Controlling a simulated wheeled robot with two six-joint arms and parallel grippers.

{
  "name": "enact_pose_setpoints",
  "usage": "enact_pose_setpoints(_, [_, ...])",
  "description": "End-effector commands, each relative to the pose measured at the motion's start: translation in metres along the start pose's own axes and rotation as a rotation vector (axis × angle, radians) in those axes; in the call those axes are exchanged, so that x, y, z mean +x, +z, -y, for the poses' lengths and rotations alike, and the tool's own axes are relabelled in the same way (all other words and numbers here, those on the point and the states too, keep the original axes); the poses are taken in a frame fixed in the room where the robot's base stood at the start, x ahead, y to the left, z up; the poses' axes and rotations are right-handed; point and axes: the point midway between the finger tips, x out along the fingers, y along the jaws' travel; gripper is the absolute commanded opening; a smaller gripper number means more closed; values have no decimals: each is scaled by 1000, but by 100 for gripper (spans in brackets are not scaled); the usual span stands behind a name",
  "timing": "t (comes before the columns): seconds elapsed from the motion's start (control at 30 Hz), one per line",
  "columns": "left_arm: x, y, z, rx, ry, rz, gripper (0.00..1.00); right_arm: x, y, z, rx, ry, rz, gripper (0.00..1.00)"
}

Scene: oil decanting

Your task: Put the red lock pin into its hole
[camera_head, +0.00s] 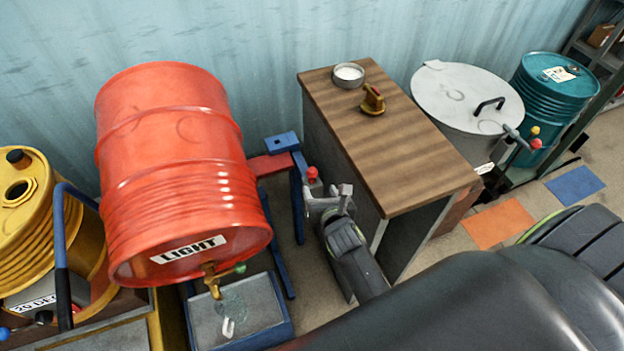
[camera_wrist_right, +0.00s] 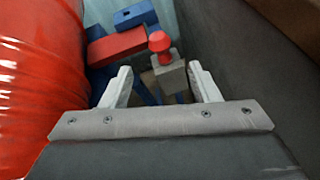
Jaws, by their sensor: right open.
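The red lock pin (camera_head: 312,174) shows as a small red knob beside the blue and red frame, just right of the red drum. In the right wrist view the red pin (camera_wrist_right: 160,44) stands upright on a grey block (camera_wrist_right: 172,78), ahead of my fingertips. My right gripper (camera_head: 328,194) is open, close to the pin; in its wrist view the fingers (camera_wrist_right: 161,82) are spread to either side below the knob, with nothing visibly held. I cannot make out the pin's hole. My left gripper is not in view.
The red drum (camera_head: 180,170) with a brass tap stands close on the left, above a blue-edged tray (camera_head: 283,325). A wooden-topped cabinet (camera_head: 410,150) stands close on the right, bearing a bowl (camera_head: 348,75) and a brass fitting (camera_head: 373,101). The gap between is narrow.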

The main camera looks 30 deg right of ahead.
Motion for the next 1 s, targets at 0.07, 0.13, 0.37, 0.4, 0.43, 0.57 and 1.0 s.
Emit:
enact_pose_setpoints(0.07, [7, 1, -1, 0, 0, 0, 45, 18, -2, 0, -2, 2, 1, 56])
enact_pose_setpoints(0.13, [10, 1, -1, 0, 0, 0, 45, 29, -1, 0, -3, 1, 2, 56])
enact_pose_setpoints(0.37, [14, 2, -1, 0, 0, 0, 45, 48, 0, 0, 0, 0, 0, 56])
enact_pose_setpoints(0.4, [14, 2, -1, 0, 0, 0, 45, 50, 0, 0, 0, 0, 0, 56])
enact_pose_setpoints(0.43, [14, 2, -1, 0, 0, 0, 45, 52, 1, 0, 0, 1, 1, 56])
enact_pose_setpoints(0.57, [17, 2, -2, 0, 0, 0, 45, 68, 5, 0, -1, 1, 2, 56])
enact_pose_setpoints(1.0, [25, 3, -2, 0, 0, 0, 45, 100, 7, 0, 2, 0, 0, 56])
